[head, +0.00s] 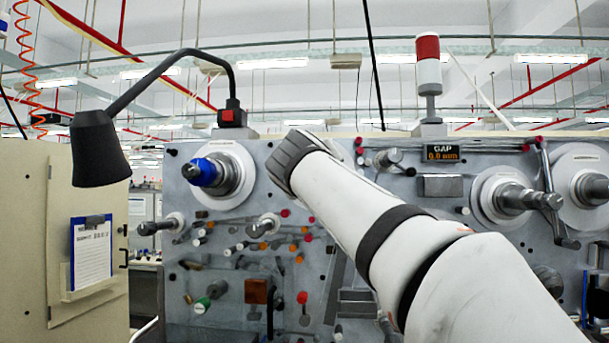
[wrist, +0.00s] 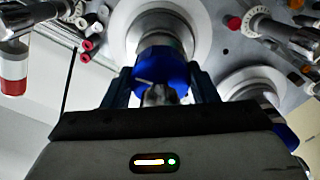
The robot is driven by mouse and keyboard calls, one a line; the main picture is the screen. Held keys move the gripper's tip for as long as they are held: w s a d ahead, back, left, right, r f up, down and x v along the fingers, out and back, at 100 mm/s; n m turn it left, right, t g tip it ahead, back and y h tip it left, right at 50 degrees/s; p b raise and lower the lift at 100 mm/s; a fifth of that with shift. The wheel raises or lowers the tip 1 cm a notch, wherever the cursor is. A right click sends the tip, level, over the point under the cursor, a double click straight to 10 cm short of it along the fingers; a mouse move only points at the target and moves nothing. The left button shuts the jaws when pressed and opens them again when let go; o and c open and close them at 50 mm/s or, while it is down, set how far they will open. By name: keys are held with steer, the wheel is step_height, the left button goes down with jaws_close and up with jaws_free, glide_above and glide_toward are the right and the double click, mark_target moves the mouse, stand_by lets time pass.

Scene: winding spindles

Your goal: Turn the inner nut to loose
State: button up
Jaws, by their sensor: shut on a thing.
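A blue nut (wrist: 160,68) sits on the end of a metal spindle (wrist: 163,42) with a pale round flange behind it, in the wrist view. My gripper (wrist: 162,78) has one dark finger on each side of this nut and is shut on it. A grey stub shows at the nut's middle, between the fingers. In the head view my arm covers this spindle, and the gripper is hidden there. Another blue nut (head: 202,172) is on the left spindle in the head view, apart from the gripper; a blue part (wrist: 286,136) shows at the wrist view's right edge.
The grey panel (head: 345,225) carries many small knobs and levers below my arm. A lamp (head: 98,150) on a bent arm hangs at left. A red-and-white beacon (head: 428,65) stands on top. A GAP display (head: 441,153) reads 0.0 mm. More spindles (head: 515,197) project at right.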

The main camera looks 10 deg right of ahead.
steer(key=n, duration=0.4)
steer(key=shift+n, duration=0.3)
steer(key=n+p, duration=0.1)
steer(key=n, duration=0.2)
steer(key=shift+r+n, duration=0.15)
steer(key=shift+n, duration=0.15)
steer(key=n+p, duration=0.1)
steer(key=n, duration=0.2)
steer(key=shift+n+p, duration=0.3)
steer(key=shift+p, duration=0.05)
steer(key=shift+n+p, duration=0.65)
steer(key=shift+n, duration=1.15)
steer(key=o, duration=1)
steer(key=shift+s, duration=0.1)
steer(key=b+v, duration=0.2)
steer(key=v, duration=0.5)
steer(key=shift+s+a+b, duration=0.1)
steer(key=shift+s+b, duration=0.25)
